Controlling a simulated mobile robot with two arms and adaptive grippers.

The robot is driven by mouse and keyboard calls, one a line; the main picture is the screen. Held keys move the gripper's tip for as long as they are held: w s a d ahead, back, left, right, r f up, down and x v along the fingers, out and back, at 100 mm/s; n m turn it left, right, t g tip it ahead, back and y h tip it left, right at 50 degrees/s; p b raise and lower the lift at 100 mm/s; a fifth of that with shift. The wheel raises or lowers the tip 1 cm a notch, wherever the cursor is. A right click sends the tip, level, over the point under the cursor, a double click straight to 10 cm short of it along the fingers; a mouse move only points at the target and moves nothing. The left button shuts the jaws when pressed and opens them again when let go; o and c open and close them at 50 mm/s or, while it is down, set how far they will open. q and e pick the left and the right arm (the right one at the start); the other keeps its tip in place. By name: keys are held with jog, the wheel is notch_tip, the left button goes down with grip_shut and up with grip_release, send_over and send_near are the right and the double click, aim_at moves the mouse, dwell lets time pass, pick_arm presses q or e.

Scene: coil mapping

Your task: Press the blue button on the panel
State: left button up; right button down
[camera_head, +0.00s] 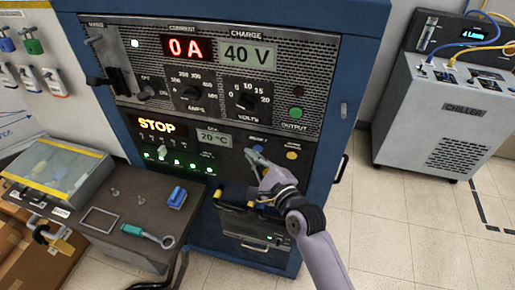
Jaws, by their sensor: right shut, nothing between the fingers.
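The panel (220,139) is the dark lower face of a blue-framed cabinet. A small blue button (257,148) sits on it, right of the grey 20 °C display. My right gripper (252,156) reaches up from below right, with its fingers shut and empty. Its tips are right beside and just below the blue button, partly overlapping the area in front of it. I cannot tell whether they touch it. A yellow button (292,155) is to the right of the gripper. My left gripper is not in view.
A row of green-lit switches (175,160) lies left on the panel under an orange STOP display (157,126). A brown side table (130,212) with a blue item and a teal-handled tool stands at left. A grey chiller (450,115) stands at right, with clear tiled floor before it.

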jog(key=shift+w+d, duration=0.2)
jog(key=shift+w, duration=0.35)
dwell(0.6)
jog(key=shift+s, duration=0.15)
jog(key=shift+s+a+p, duration=0.25)
jog(key=shift+s+p, duration=0.3)
jog(key=shift+s, duration=0.1)
jog(key=s, duration=0.1)
jog(key=s+a+p, duration=0.1)
jog(key=s, duration=0.1)
jog(key=s+p, duration=0.1)
jog(key=shift+s+a, duration=0.3)
jog(key=shift+s, duration=0.05)
jog(key=shift+f, duration=0.1)
dwell(0.8)
